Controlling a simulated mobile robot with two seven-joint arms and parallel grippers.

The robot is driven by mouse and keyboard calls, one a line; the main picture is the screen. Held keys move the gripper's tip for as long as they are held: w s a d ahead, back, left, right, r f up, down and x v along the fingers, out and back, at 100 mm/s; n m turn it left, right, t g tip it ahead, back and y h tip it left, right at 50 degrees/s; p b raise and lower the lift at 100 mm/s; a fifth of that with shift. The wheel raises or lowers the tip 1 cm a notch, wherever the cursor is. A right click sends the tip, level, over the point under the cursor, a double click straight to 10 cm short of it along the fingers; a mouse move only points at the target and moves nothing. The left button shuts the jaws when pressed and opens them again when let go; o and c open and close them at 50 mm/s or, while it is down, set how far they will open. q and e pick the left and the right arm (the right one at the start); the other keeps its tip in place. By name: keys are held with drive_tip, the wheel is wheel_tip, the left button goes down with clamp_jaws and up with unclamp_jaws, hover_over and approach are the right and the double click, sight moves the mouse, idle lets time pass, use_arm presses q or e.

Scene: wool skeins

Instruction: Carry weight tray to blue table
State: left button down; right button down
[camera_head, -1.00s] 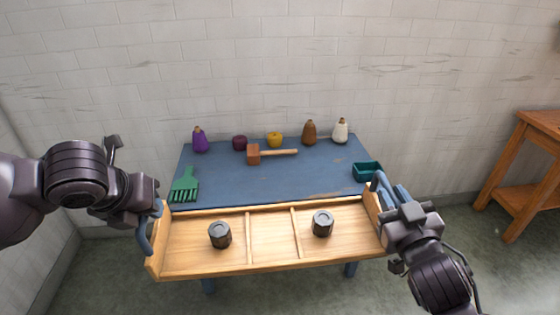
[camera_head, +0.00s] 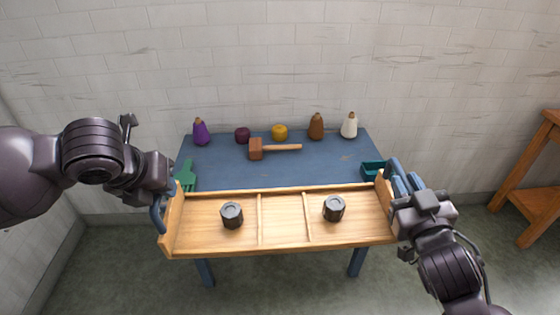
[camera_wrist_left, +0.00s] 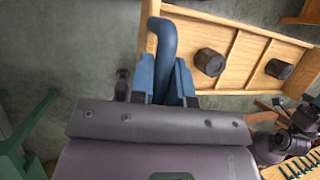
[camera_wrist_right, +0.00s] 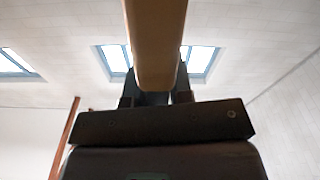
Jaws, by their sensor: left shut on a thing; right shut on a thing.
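The wooden weight tray (camera_head: 284,224) has low dividers and blue end handles. It is held up level in front of the blue table (camera_head: 320,166), hiding the table's front edge. Two dark weights stand on it, one in the left compartment (camera_head: 231,215) and one in the right compartment (camera_head: 333,208). My left gripper (camera_head: 160,202) is shut on the tray's left handle, which shows between the fingers in the left wrist view (camera_wrist_left: 163,60). My right gripper (camera_head: 397,190) is shut at the tray's right handle. The right wrist view shows the tray's wooden end (camera_wrist_right: 155,40) above the fingers.
A wooden stand (camera_head: 530,200) is at right.

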use_arm(q)
drive_tip(key=shift+w+a, duration=0.15)
drive_tip(key=shift+a, duration=0.05)
use_arm(e)
drive_tip(key=shift+d, duration=0.15)
